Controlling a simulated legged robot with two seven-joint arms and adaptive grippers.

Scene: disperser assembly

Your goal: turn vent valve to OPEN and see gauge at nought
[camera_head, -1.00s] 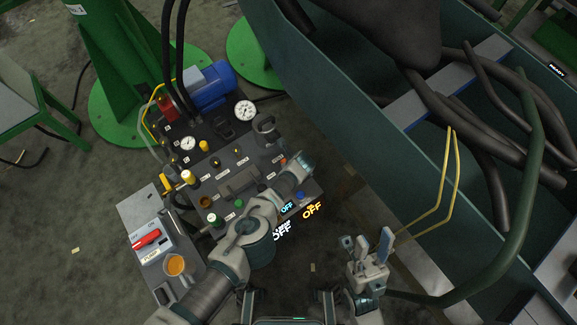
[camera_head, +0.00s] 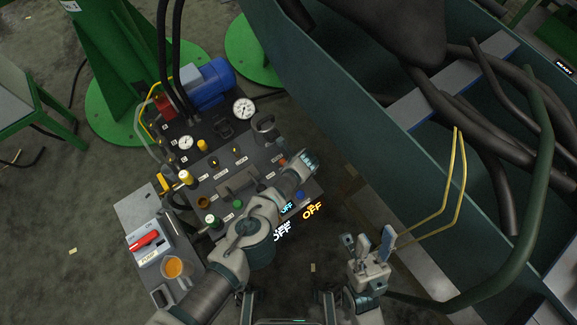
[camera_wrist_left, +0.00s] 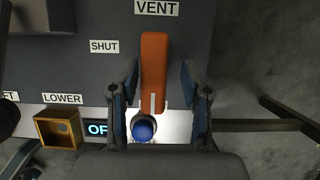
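The orange vent valve handle (camera_wrist_left: 154,72) lies lengthwise in the left wrist view, below the VENT label (camera_wrist_left: 157,8) and right of the SHUT label (camera_wrist_left: 104,46). My left gripper (camera_wrist_left: 160,100) has its fingers on both sides of the handle, with a visible gap on each side. In the head view my left gripper (camera_head: 306,163) is over the panel's right end. A large white gauge (camera_head: 244,108) and a smaller gauge (camera_head: 186,142) stand on the panel; their readings are too small to tell. My right gripper (camera_head: 368,246) is open and empty, right of the panel.
A blue knob (camera_wrist_left: 143,127) is close below the handle, near the left fingers. The panel has lit OFF displays (camera_head: 312,211) at its front edge. A large dark green frame (camera_head: 350,110) stands at right.

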